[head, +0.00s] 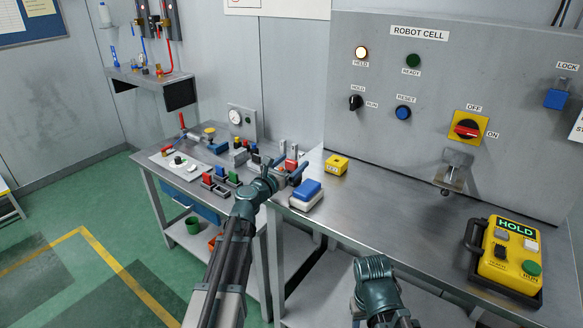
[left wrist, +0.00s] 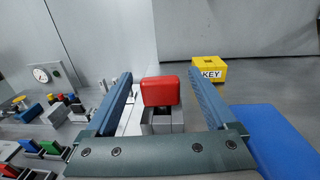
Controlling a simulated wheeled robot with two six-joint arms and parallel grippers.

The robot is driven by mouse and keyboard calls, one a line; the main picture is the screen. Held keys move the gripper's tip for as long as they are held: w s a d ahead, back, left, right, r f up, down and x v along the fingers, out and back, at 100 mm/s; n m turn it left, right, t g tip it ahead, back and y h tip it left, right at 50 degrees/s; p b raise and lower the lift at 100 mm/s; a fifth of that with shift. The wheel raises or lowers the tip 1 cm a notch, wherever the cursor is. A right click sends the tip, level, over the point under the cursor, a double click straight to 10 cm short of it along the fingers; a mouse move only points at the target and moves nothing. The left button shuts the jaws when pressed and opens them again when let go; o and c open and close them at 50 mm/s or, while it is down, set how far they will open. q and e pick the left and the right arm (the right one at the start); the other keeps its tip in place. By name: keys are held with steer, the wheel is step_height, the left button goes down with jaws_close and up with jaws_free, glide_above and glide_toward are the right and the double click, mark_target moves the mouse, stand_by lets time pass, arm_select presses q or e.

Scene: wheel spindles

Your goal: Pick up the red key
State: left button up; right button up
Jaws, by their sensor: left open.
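The red key (left wrist: 161,91) is a red block standing upright in a grey holder (left wrist: 162,122) in the left wrist view. In the head view the red key (head: 291,165) shows small at the right end of the left bench, partly covered by my gripper. My left gripper (head: 287,172) is open. In the left wrist view its two blue fingers (left wrist: 160,82) stand to the left and right of the red key, with gaps on both sides. I cannot tell how deep the key sits between them. My right gripper's fingers are not visible.
A yellow box marked KEY (left wrist: 209,71) sits behind and right of the key. A blue-and-white block (head: 307,193) lies close to my gripper. Several coloured blocks (head: 220,182) crowd the bench to the left. The steel table (head: 400,205) is mostly clear.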

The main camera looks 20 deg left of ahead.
arm_select(q)
jaws_close()
stand_by(0.4)
steer(key=shift+r, duration=0.1)
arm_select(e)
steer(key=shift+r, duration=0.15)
